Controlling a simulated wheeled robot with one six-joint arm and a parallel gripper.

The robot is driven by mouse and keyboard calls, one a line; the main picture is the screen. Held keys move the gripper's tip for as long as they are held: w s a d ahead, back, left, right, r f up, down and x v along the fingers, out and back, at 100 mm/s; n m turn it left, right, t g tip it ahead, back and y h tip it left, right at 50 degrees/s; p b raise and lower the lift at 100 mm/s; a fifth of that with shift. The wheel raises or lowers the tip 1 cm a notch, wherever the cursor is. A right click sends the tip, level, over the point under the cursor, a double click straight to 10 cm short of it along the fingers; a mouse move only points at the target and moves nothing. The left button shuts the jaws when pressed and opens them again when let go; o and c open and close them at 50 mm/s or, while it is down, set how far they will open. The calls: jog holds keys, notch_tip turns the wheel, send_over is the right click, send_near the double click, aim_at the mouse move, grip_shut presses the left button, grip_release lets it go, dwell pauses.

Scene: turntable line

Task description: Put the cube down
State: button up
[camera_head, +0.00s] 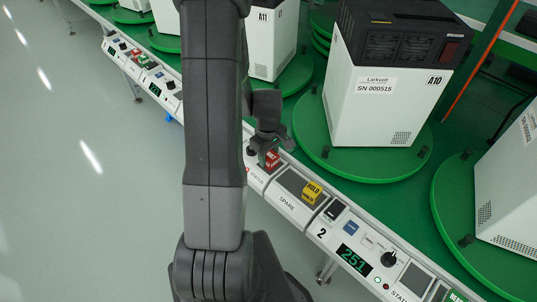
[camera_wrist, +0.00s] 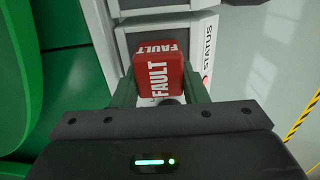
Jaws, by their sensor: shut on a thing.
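A red cube (camera_wrist: 158,88) with white FAULT lettering is between the two fingers of my gripper (camera_wrist: 161,92) in the wrist view. My gripper is shut on it. In the head view the red cube (camera_head: 272,160) shows just below my gripper (camera_head: 268,145), at the STATUS panel (camera_head: 257,176) of the white console rail. The STATUS lettering (camera_wrist: 208,42) lies beside the cube in the wrist view. I cannot tell whether the cube touches the panel. My arm hides part of the rail in the head view.
A yellow HOLD cube (camera_head: 312,192) sits on the rail by the SPARE panel (camera_head: 287,203). Green turntables (camera_head: 375,165) bear white machines, such as A10 (camera_head: 385,100), behind the rail. A display reads 251 (camera_head: 352,258). The grey floor (camera_head: 90,200) in front is clear.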

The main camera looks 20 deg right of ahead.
aim_at(269, 154)
jog(key=shift+f, duration=0.25)
jog(key=o, duration=1)
jog(key=shift+r, duration=0.1)
notch_tip(269, 154, up, 12)
jog(key=shift+r, duration=0.2)
